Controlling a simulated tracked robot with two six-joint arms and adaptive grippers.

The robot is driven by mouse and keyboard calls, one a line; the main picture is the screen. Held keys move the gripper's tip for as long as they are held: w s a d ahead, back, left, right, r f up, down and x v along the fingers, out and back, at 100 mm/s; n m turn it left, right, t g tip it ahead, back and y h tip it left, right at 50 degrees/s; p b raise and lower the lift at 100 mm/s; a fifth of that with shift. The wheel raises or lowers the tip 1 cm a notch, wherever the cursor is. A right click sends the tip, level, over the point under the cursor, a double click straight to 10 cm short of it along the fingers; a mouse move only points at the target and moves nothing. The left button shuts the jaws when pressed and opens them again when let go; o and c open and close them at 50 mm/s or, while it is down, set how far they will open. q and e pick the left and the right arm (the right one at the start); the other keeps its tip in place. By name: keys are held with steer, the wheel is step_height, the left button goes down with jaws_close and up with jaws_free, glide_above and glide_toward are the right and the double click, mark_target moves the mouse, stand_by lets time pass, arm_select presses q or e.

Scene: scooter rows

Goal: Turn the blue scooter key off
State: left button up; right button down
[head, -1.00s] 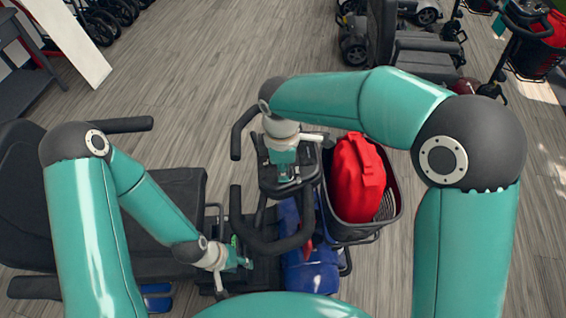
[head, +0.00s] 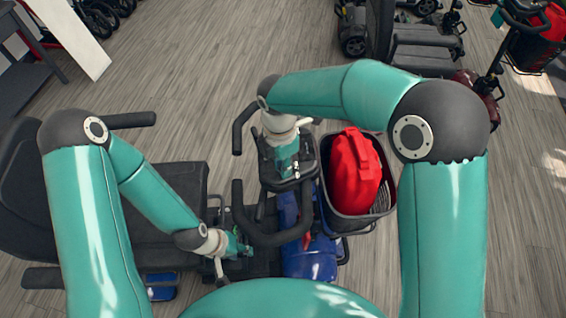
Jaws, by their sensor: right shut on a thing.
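The blue scooter (head: 310,259) stands directly in front of me, with its black seat (head: 172,190) at the left and its handlebar (head: 262,238) in the middle. My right gripper (head: 296,174) points down at the dark console (head: 309,165) between the handlebar grips. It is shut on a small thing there. The key is hidden or too small to make out. My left gripper (head: 246,250) is low between the seat and the handlebar, and whether its fingers are open does not show.
A black basket (head: 386,196) with a red bag (head: 354,172) hangs right of the console. Another scooter (head: 425,45) stands at the back, with a red one (head: 478,88) to the right. A dark table (head: 25,85) is at the far left.

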steer(key=shift+w+r, duration=0.1)
steer(key=c, duration=1.1)
jaws_free()
steer(key=r, duration=1.1)
steer(key=shift+w+a+r, duration=0.25)
steer(key=shift+w+r, duration=0.1)
steer(key=shift+r, duration=0.05)
steer(key=shift+s, duration=0.1)
